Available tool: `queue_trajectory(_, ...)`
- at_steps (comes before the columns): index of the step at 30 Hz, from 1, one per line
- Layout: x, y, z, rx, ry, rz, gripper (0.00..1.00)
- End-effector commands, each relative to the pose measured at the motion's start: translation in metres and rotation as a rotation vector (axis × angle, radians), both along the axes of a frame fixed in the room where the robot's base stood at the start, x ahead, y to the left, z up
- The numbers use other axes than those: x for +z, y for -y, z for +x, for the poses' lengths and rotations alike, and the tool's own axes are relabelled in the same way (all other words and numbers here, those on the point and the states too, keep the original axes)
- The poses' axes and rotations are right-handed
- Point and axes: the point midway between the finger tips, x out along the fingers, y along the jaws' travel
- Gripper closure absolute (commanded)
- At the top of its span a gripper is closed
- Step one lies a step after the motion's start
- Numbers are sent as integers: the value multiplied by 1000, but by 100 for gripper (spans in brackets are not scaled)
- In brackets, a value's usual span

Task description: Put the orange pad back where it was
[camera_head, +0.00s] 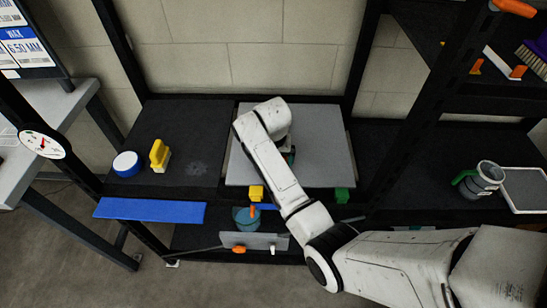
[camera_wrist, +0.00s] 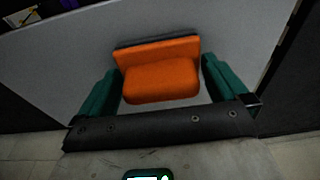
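The orange pad (camera_wrist: 162,80), a block with a dark strip along its far edge, shows in the wrist view against a flat grey panel (camera_wrist: 235,30). My gripper (camera_wrist: 160,68) has its two green fingers spread wide, one on each side of the pad. A gap shows beside the pad's near part; whether the fingertips touch its far edge I cannot tell. In the head view, my arm reaches over the grey panel (camera_head: 325,150) on the shelf. It hides the pad and most of my gripper there.
A yellow block (camera_head: 256,193) and a green block (camera_head: 341,195) sit at the panel's front edge. Left on the shelf are a yellow brush-like item (camera_head: 159,155) and a blue-and-white round container (camera_head: 127,164). Black rack posts (camera_head: 362,55) flank the bay.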

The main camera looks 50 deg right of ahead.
Motion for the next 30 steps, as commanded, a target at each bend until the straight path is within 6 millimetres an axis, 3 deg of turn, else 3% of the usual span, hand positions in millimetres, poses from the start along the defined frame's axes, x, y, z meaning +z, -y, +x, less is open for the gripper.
queue_trajectory(8, 7, 0, 0, 0, 3, 0, 0)
queue_trajectory(24, 105, -12, -8, 1, 3, -1, 0)
queue_trajectory(30, 121, -14, -10, 0, 1, 1, 0)
